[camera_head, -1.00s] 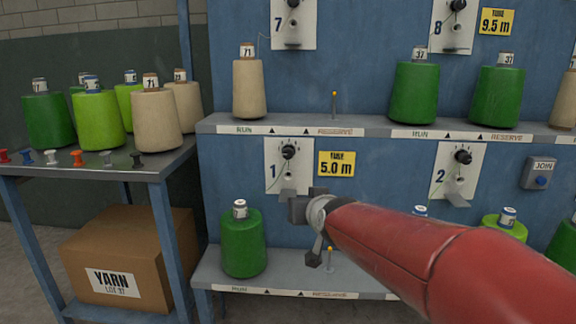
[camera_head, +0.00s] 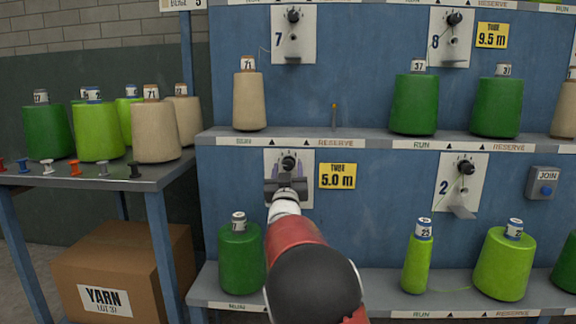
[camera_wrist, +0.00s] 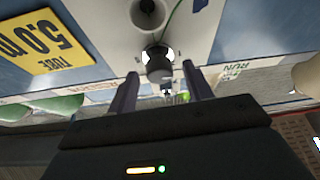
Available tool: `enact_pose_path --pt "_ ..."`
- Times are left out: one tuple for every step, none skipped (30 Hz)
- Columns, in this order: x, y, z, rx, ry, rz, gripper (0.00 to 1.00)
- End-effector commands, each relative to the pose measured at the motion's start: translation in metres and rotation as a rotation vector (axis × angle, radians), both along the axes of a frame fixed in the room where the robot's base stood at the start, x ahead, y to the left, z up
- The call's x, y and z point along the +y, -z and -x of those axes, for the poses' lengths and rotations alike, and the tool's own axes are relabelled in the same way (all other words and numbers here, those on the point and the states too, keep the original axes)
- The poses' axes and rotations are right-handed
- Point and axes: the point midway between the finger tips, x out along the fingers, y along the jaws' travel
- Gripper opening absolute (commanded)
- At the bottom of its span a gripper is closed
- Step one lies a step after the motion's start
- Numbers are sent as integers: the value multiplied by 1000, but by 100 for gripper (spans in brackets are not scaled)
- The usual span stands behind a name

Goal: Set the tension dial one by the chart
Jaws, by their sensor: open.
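Tension dial one, a black knob (camera_head: 289,162), sits on the white plate of position 1 (camera_head: 308,157) on the lower blue panel. My gripper (camera_head: 287,173) is open in front of this plate, just below the knob in the head view. In the wrist view the knob (camera_wrist: 159,66) lies between the two open fingers of my gripper (camera_wrist: 160,72), with gaps at both sides. The dial's scale and setting cannot be read, and the "1" mark is hidden. No chart is recognisable in these frames.
A yellow "TUBE 5.0 m" sign (camera_head: 337,176) is just right of the plate. A dark green cone (camera_head: 240,258) stands below left. Dial 2 (camera_head: 466,167) and a JOIN button box (camera_head: 543,184) are farther right. A side table (camera_head: 150,185) with cones stands left.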

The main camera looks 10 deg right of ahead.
Motion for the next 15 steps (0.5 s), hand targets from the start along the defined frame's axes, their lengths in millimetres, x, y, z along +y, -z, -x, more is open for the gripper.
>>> enact_pose_path --pt "-2 -3 -6 -1 1 1 51" --pt "-2 -5 -10 -1 1 1 51" --pt "-3 -6 -13 0 0 1 51" --pt "-4 -7 -15 0 0 1 51" --pt "-4 -8 -17 0 0 1 51" --pt "-5 -8 -19 0 0 1 51" --pt "-5 -9 -20 0 0 1 51" --pt "-5 -9 -21 0 0 1 51" --pt "-5 -9 -22 1 0 1 51" --pt "-5 -9 -22 1 0 1 51" --pt "-5 -9 -22 1 0 0 51" --pt "-5 -9 -22 1 0 0 51" --pt "-5 -9 -22 1 0 0 51" --pt "-5 -9 -22 1 0 0 51" --pt "-5 -9 -22 1 0 0 51"
